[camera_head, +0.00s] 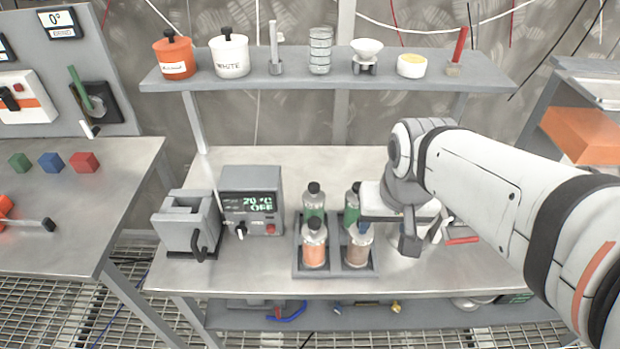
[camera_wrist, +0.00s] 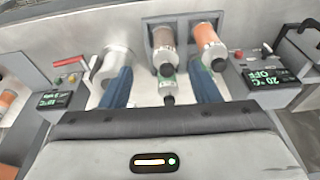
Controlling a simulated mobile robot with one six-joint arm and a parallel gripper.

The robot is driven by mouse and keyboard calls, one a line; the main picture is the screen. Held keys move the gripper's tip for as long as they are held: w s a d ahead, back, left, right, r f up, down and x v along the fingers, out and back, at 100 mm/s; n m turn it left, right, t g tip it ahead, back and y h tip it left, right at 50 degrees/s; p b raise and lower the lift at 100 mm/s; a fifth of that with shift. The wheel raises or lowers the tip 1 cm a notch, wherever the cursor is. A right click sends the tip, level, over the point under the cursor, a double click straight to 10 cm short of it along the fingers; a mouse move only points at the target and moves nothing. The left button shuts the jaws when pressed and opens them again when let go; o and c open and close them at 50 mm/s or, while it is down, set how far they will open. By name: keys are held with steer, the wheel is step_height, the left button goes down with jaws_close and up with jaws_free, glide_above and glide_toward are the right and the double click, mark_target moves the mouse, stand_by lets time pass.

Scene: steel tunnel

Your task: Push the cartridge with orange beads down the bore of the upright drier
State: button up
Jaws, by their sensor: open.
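The bottle-like cartridge with orange beads (camera_head: 314,254) stands upright in the front left place of a grey rack (camera_head: 341,272), dark cap up. It also shows in the wrist view (camera_wrist: 207,40). My gripper (camera_head: 394,226) is over the bench at the rack's right side, empty. Its blue fingers are wide apart in the wrist view (camera_wrist: 161,78), with a green-bead bottle (camera_wrist: 167,84) showing between them. A white cylinder (camera_wrist: 114,60) with an open end, apparently the drier, stands beside the rack. In the head view my gripper and arm mostly hide it.
The rack also holds a brown-bead bottle (camera_head: 358,249) and green ones (camera_head: 313,203) behind. A control box (camera_head: 251,202) and a grey clamp-like block (camera_head: 187,226) stand to the left. A shelf (camera_head: 330,80) with several containers runs above. The bench's front strip is clear.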

mark_target(315, 221)
steer(key=o, duration=0.4)
steer(key=w+a, duration=0.1)
steer(key=w, duration=0.1)
steer(key=w+a+f+m+g+p, duration=0.1)
steer(key=w+a, duration=0.1)
steer(key=w+a+f+m, duration=0.1)
steer(key=w+a, duration=0.1)
steer(key=shift+w, duration=0.2)
steer(key=shift+o, duration=0.4)
steer(key=w+a+f, duration=0.1)
steer(key=w+a+f+m+g+p, duration=0.1)
steer(key=a, duration=0.1)
steer(key=w+a+f+m, duration=0.1)
steer(key=w+a+f, duration=0.1)
steer(key=shift+a+g, duration=0.25)
steer(key=shift+g, duration=0.05)
steer(key=shift+w+a+f, duration=0.2)
steer(key=shift+f, duration=0.15)
steer(key=shift+a+f+p, duration=0.15)
steer(key=shift+f+p, duration=0.25)
steer(key=shift+f, duration=1.55)
steer(key=shift+a+f+p, duration=0.1)
steer(key=shift+f+p, duration=0.3)
steer(key=shift+f, duration=1.55)
